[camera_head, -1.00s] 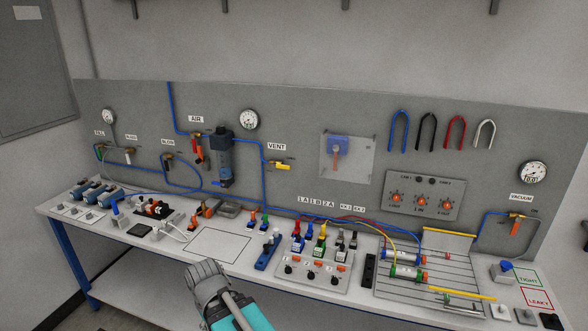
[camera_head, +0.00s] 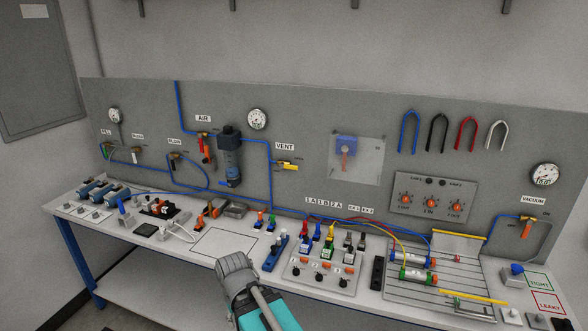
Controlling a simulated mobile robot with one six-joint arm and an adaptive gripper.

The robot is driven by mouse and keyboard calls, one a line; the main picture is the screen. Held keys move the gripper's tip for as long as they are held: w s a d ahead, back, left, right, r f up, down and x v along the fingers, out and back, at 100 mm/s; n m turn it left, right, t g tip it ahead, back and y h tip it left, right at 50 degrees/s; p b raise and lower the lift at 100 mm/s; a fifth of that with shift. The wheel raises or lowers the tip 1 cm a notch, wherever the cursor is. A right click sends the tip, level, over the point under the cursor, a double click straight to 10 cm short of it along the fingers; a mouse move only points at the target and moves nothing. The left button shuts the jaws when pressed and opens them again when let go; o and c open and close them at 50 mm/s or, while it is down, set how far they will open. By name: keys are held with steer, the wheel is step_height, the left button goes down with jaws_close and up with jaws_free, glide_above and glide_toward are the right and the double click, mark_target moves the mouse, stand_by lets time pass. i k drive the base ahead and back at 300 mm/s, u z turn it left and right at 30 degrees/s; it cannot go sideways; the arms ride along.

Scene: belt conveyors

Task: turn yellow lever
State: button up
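The yellow lever (camera_head: 287,167) is on the valve under the VENT label, in the middle of the grey back panel. It lies roughly level and points right from the end of a blue air line. My gripper (camera_head: 233,266) is at the lower middle of the view, over the front of the bench. It is well below and in front of the lever, not touching it. I see it from behind, so its fingertips are hidden and I cannot tell whether it is open.
A blue filter unit (camera_head: 229,155) and a red lever (camera_head: 206,150) are left of the yellow lever. A round gauge (camera_head: 257,118) is above it. Colored connectors (camera_head: 318,250) stand on the bench right of my gripper. A blank outlined area (camera_head: 222,243) lies just behind it.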

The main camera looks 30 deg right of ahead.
mark_target(281, 165)
steer(key=z, duration=0.05)
steer(key=i, duration=1)
steer(key=u, duration=0.05)
